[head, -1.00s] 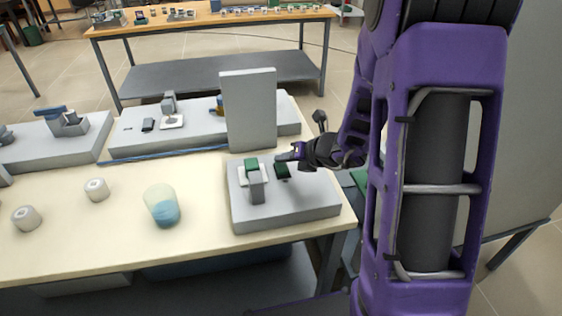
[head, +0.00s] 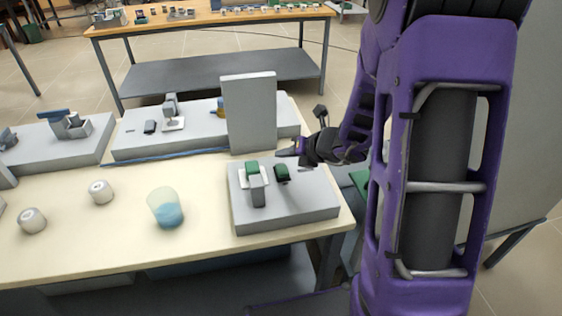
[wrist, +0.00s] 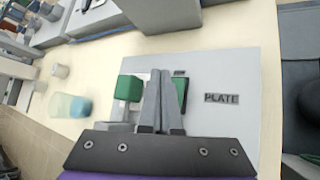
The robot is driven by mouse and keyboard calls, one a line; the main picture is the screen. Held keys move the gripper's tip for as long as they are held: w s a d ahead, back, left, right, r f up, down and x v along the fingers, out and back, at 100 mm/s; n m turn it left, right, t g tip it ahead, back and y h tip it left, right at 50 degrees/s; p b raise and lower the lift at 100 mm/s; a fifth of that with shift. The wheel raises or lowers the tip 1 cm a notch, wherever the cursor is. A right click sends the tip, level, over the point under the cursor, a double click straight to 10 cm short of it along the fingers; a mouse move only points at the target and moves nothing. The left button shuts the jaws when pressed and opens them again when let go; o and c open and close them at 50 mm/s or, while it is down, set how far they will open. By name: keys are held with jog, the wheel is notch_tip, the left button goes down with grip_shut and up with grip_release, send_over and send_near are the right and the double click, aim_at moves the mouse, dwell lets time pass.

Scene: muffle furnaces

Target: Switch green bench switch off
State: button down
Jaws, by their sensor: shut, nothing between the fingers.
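A grey box (head: 310,205) stands at the right end of the near bench. On it is a small dark green switch piece (head: 281,173). Beside it, to the left, a green block (head: 252,166) sits on a white plate by a grey upright piece (head: 258,190). My gripper (head: 279,153) is shut and empty, just above and behind the dark green piece, seemingly apart from it. In the wrist view my closed fingers (wrist: 161,72) partly hide the dark green piece (wrist: 181,92); the green block (wrist: 129,88) is left of them. The switch's setting cannot be read.
A tall grey panel (head: 249,113) stands behind the box. A cup with blue contents (head: 165,208) and white rolls (head: 101,192) are on the bench to the left. The box surface by the PLATE label (wrist: 221,98) is clear.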

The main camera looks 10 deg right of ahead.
aim_at(285, 170)
jog(key=shift+s+r+p, duration=0.15)
jog(key=shift+r+p, duration=0.5)
jog(key=shift+r, duration=0.3)
jog(key=shift+s+r+p, duration=0.15)
jog(key=shift+r+p, duration=0.5)
jog(key=shift+r, duration=0.3)
